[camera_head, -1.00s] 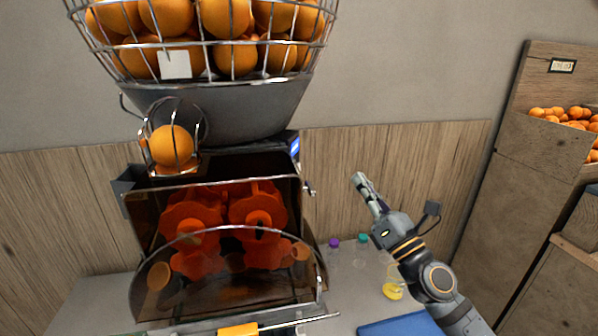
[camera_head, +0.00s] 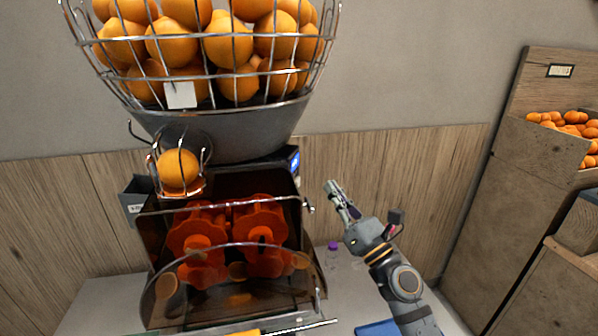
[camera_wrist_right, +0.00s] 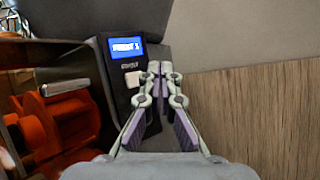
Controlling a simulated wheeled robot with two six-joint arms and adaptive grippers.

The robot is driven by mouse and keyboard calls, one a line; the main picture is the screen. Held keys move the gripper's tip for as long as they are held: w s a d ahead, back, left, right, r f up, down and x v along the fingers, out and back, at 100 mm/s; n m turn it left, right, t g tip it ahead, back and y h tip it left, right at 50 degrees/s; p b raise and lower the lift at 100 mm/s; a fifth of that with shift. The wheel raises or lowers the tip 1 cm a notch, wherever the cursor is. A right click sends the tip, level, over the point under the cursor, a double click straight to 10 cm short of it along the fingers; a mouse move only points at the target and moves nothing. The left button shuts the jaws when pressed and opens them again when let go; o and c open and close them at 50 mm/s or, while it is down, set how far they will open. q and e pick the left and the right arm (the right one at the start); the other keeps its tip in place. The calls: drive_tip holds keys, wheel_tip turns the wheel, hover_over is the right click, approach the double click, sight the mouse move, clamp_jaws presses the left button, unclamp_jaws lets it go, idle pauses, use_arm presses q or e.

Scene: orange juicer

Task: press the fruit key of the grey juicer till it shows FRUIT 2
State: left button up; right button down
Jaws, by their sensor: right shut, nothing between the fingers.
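The grey juicer (camera_head: 215,135) stands at the left in the head view, with a dark transparent front cover over orange-red press drums. Its small blue display (camera_head: 295,161) is on the right side. In the right wrist view the lit display (camera_wrist_right: 126,47) seems to read FRUIT 1, though the text is blurred. A pale square key (camera_wrist_right: 132,78) sits below it on the dark panel. My right gripper (camera_head: 333,186) is shut and empty, to the right of the panel. In the wrist view its fingertips (camera_wrist_right: 160,69) appear just right of the key; contact cannot be told. My left gripper is out of view.
A wire basket of oranges (camera_head: 225,48) tops the juicer, and one orange (camera_head: 178,168) sits in the feed holder. A purple-capped bottle (camera_head: 332,256) and a blue board (camera_head: 377,328) lie right of it. A wooden cabinet (camera_head: 545,150) with oranges stands far right.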

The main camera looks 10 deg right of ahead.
drive_tip(key=shift+w+a+p, duration=0.15)
drive_tip(key=shift+w+a, duration=0.2)
drive_tip(key=shift+a, duration=0.3)
drive_tip(key=shift+w+a+p, duration=0.2)
drive_tip(key=shift+w+a, duration=0.1)
drive_tip(key=shift+a, duration=0.3)
drive_tip(key=shift+w+a+p, duration=0.15)
drive_tip(key=shift+w+a, duration=0.2)
drive_tip(key=shift+a, duration=0.3)
drive_tip(key=shift+w+a, duration=0.2)
drive_tip(key=shift+a, duration=0.2)
drive_tip(key=shift+w+a, duration=0.25)
drive_tip(key=shift+a, duration=0.1)
idle(0.7)
drive_tip(key=shift+d, duration=0.1)
drive_tip(key=shift+s+d, duration=0.45)
drive_tip(key=shift+d, duration=0.25)
